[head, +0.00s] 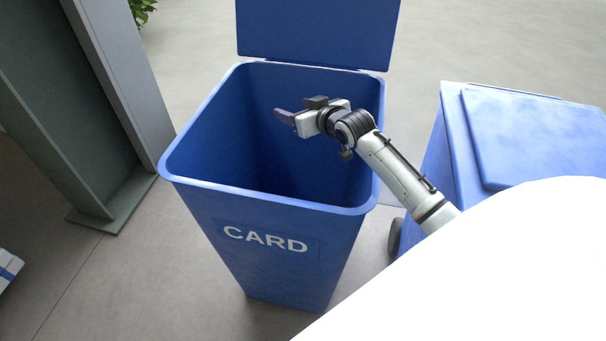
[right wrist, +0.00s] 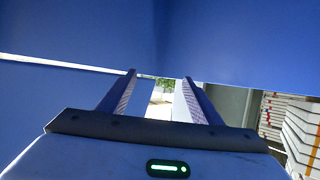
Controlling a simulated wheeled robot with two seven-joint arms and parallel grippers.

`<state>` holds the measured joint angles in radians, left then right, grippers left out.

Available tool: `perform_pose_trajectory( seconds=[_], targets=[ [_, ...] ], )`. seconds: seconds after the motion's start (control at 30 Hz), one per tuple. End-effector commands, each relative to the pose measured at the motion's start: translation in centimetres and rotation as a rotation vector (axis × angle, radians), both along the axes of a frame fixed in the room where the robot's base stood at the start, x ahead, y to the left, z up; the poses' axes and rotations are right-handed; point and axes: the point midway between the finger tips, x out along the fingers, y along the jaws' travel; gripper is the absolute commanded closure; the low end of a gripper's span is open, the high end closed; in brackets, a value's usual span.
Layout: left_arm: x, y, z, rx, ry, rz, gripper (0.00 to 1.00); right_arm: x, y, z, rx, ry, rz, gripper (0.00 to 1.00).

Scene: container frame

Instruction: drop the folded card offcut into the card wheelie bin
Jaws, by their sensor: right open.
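The card wheelie bin (head: 265,238) is blue, upright and marked CARD, with its lid (head: 315,32) raised at the back. My right gripper (head: 297,110) is over the bin's open mouth, reaching in from the right. Its two fingers stand apart with nothing visible held between them. In the right wrist view the open fingers of the right gripper (right wrist: 160,78) also show, with blue surfaces around them. I cannot see the folded card offcut in either view, and the bin's floor is hidden in shadow. My left gripper is not in view.
A second blue bin (head: 530,135) with a shut lid stands close on the right. A grey-green metal frame (head: 110,90) stands at the left. A white and blue object (head: 8,268) shows at the left edge. The floor in front of the card bin is clear.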

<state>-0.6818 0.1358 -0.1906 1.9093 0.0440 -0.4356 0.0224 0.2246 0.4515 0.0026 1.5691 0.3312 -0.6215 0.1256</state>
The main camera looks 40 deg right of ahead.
Motion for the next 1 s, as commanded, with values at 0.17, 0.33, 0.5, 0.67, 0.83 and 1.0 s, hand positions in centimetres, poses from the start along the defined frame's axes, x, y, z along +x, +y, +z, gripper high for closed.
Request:
perform_pose_trajectory(
  seconds=[0.17, 0.33, 0.5, 0.67, 0.83, 1.0],
  targets=[
    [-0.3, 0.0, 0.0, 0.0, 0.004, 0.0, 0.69, -1.1, 0.1, 0.4, -0.001, 0.001, 0.0, 0.41],
    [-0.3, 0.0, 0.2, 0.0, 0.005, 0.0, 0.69, -3.9, 0.3, 1.5, -0.002, 0.001, 0.001, 0.41],
    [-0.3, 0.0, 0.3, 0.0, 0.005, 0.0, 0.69, -6.7, 0.5, 2.7, -0.002, 0.001, 0.001, 0.41],
    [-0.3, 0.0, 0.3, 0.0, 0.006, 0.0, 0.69, -8.7, 0.7, 3.5, -0.001, 0.001, 0.0, 0.41],
    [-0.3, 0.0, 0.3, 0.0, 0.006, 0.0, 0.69, -9.5, 0.7, 4.0, 0.0, 0.0, 0.0, 0.41],
    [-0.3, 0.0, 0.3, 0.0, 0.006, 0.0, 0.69, -9.5, 0.7, 4.0, 0.0, -0.001, 0.0, 0.41]
  ],
)
